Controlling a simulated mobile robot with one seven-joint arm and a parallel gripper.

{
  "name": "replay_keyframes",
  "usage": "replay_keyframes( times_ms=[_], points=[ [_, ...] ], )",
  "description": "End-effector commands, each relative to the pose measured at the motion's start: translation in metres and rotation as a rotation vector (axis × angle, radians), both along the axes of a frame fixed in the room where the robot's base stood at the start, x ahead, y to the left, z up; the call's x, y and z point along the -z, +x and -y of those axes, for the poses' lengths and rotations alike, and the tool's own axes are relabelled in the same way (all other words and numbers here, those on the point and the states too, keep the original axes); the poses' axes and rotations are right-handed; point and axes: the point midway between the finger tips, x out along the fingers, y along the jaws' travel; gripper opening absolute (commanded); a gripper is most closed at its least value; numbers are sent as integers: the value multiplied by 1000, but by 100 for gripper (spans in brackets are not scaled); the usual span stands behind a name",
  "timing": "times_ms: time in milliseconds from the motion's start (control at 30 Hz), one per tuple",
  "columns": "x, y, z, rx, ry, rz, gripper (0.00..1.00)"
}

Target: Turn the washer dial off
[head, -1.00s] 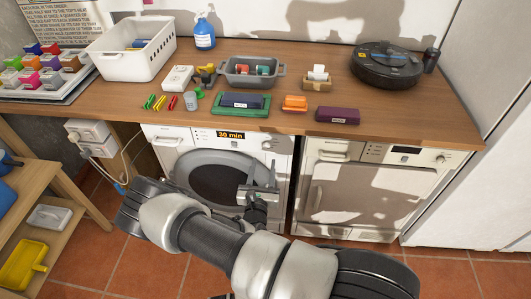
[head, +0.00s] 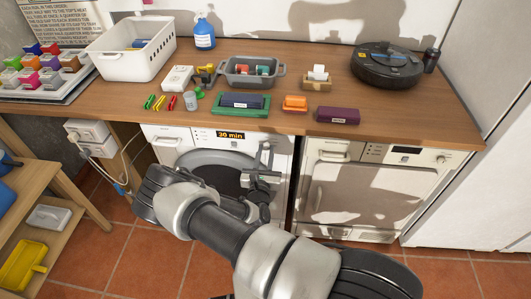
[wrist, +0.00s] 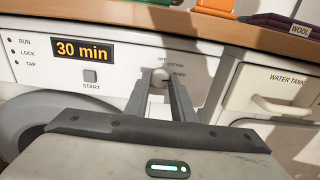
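The washer (head: 200,140) is the white front-loader under the left part of the counter. Its display (wrist: 82,50) reads "30 min" in the wrist view. The washer dial (wrist: 158,80) is a small pale knob right of the display, with small printed labels above and right of it. My gripper (head: 265,152) is raised in front of the panel's right end. In the wrist view its two fingers (wrist: 159,84) stand apart, with the dial showing between their tips. I cannot tell whether they touch it. In the head view the fingers largely cover the dial.
The wooden counter edge (wrist: 240,38) overhangs just above the panel. A START button (wrist: 90,76) lies left of the dial. A second white machine (head: 370,190) with a WATER TANK drawer (wrist: 275,92) stands at right. Several small items lie on the counter.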

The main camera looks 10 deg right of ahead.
Motion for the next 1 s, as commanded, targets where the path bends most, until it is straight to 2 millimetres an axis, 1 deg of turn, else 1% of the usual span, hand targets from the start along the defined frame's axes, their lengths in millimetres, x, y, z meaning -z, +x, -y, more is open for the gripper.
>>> replay_keyframes(
  times_ms=[267, 467, 667, 1000],
  points=[
    [0, 0, 0, -1, -22, -7, 0],
    [0, 0, 0, -1, -107, -35, 0],
    [1, -1, 0, -2, -257, -86, 0],
    [1, -1, 0, -2, -566, -186, 0]
  ],
)
